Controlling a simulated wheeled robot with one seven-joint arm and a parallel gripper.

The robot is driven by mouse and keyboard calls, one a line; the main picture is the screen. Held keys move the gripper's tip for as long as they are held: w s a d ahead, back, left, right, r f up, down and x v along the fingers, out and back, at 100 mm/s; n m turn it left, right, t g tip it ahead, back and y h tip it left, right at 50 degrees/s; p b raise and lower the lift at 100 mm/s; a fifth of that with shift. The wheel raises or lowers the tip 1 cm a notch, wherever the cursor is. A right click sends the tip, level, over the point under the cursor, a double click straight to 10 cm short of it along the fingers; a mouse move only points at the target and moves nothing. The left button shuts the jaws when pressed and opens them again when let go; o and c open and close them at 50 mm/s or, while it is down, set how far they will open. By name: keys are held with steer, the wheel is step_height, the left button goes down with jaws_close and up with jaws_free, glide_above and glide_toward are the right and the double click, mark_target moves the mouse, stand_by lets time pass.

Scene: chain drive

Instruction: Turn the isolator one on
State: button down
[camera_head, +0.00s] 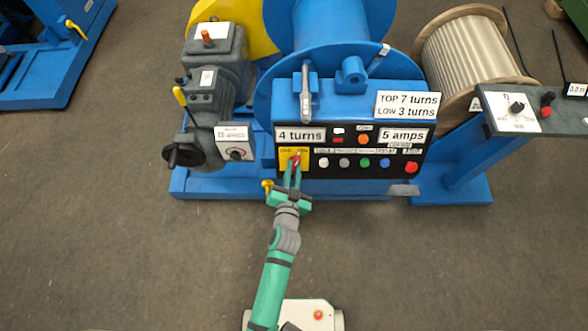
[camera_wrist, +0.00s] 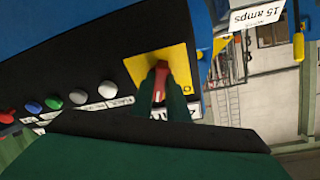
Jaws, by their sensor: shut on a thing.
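The isolator is a red handle on a yellow plate (camera_head: 287,163) at the left end of the black control panel (camera_head: 345,170). In the wrist view the yellow plate (camera_wrist: 184,58) fills the middle, and the red handle (camera_wrist: 163,76) stands out from it. My gripper (camera_head: 293,170) reaches up to the plate from below. In the wrist view my gripper (camera_wrist: 161,84) has its two green fingers on either side of the red handle, shut on it. The fingers hide part of the handle and the plate's lettering, so I cannot read its position.
White, grey, green and blue buttons and a red button (camera_head: 397,190) run along the panel to the right. A dial box (camera_head: 234,141) and a black handwheel (camera_head: 184,152) stand to the left. A grey switch box (camera_head: 520,110) stands at the right. Open floor lies in front.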

steer(key=m, duration=0.3)
steer(key=shift+h, duration=0.4)
steer(key=shift+a+m+g, duration=0.1)
steer(key=shift+m+g, duration=0.2)
steer(key=shift+m, duration=0.4)
steer(key=shift+w+a, duration=0.1)
steer(key=shift+d, duration=0.2)
steer(key=c, duration=1.7)
jaws_free()
steer(key=shift+a, duration=0.15)
steer(key=shift+s, duration=0.2)
